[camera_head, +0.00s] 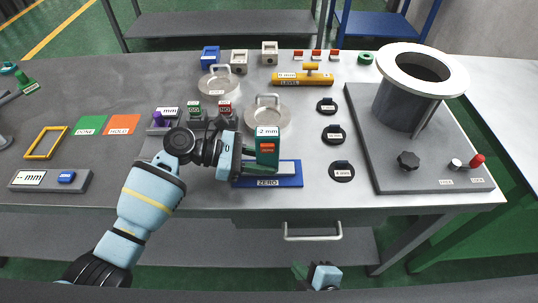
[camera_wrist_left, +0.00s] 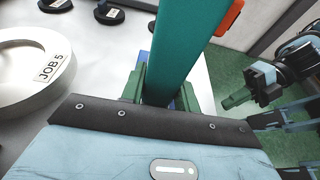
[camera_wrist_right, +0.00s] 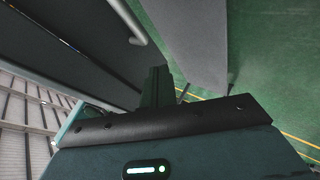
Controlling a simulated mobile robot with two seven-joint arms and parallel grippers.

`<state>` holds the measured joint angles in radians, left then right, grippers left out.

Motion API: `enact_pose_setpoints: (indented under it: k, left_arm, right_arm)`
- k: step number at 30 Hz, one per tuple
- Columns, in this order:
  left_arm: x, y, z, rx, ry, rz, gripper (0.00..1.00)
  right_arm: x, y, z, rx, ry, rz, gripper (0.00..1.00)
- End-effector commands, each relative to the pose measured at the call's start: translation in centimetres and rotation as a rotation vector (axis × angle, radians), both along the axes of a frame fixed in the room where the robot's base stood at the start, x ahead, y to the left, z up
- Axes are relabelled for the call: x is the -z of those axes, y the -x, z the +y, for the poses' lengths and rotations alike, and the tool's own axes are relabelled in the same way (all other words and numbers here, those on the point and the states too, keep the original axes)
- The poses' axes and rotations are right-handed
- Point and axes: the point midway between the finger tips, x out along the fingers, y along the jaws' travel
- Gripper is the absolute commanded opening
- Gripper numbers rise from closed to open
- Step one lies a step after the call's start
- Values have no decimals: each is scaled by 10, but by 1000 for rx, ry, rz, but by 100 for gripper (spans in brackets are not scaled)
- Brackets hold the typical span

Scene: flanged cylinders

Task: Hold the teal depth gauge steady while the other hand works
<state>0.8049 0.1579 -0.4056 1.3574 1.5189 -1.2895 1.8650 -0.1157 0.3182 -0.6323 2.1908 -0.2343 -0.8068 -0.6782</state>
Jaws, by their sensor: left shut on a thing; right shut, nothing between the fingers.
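The teal depth gauge (camera_head: 268,157) is upright, with a white "2 mm" display at its top and an orange button. It is over the blue block labelled ZERO (camera_head: 285,182); I cannot tell whether it touches the block. My left gripper (camera_head: 262,167) is shut on the gauge from the left. In the left wrist view the gauge (camera_wrist_left: 185,45) rises between the green fingers (camera_wrist_left: 160,88), its lower end hidden. My right gripper (camera_head: 298,269) is shut and empty, low in front of the table edge. It also shows in the left wrist view (camera_wrist_left: 238,99).
A grey flanged cylinder (camera_head: 405,105) stands on a dark base plate (camera_head: 365,135) at the right. Round lidded discs (camera_head: 268,118), black pucks (camera_head: 333,134) and a yellow level (camera_head: 290,79) lie behind the gauge. A drawer handle (camera_head: 313,237) sticks out below the table's front edge.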

Motion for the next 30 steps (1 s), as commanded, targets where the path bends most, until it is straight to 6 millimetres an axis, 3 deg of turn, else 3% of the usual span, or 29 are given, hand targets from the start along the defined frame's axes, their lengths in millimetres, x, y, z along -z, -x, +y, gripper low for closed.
enact_pose_setpoints:
  k: [4,8,15,24,30]
  left_arm:
    - [-1,0,0,0,1,-1,18]
    - [-1,0,0,0,1,-1,18]
    - [-1,0,0,0,1,-1,18]
    - [-1,0,0,0,1,-1,18]
    - [-1,0,0,0,1,-1,18]
  right_arm:
    - [-35,-23,21,-132,206,-167,0]
    - [-57,-41,34,-85,295,-270,0]
    - [-117,-66,55,56,388,-501,0]
    - [-183,-71,70,214,408,-746,0]
    - [-197,-69,72,249,405,-797,0]
